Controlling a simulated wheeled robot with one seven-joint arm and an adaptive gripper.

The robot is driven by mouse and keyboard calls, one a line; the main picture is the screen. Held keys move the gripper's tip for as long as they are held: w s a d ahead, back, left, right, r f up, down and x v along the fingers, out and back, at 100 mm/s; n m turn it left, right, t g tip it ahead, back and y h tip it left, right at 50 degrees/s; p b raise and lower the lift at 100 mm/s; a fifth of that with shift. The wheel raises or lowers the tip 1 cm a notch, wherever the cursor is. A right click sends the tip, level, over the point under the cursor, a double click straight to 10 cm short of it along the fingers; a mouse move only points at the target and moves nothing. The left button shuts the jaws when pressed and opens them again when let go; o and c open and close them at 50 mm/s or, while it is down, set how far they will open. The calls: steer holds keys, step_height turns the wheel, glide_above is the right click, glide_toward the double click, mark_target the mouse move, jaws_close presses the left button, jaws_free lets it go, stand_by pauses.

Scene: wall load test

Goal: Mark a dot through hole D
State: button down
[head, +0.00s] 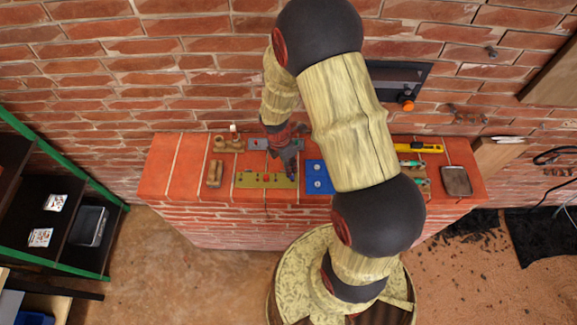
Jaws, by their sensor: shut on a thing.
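A flat olive-yellow plate (250,181) lies on the brick ledge in the head view. Small dark and reddish spots show along it, but hole D cannot be picked out at this size. My gripper (290,163) is at the plate's right end, pointing down. It is shut on a small, slim dark thing, seemingly a marker, mostly hidden by the fingers. I cannot tell whether its tip touches the plate.
A blue tray (318,187) with round pale parts sits right of the plate. A wooden block (215,173) lies to its left. A yellow tool (419,148) and a brown square (456,181) lie on the ledge's right side. The brick wall (110,65) rises behind.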

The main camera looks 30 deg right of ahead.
steer(key=shift+f, duration=0.35)
stand_by(0.4)
steer(key=shift+r+p, duration=2.65)
steer(key=shift+r, duration=0.4)
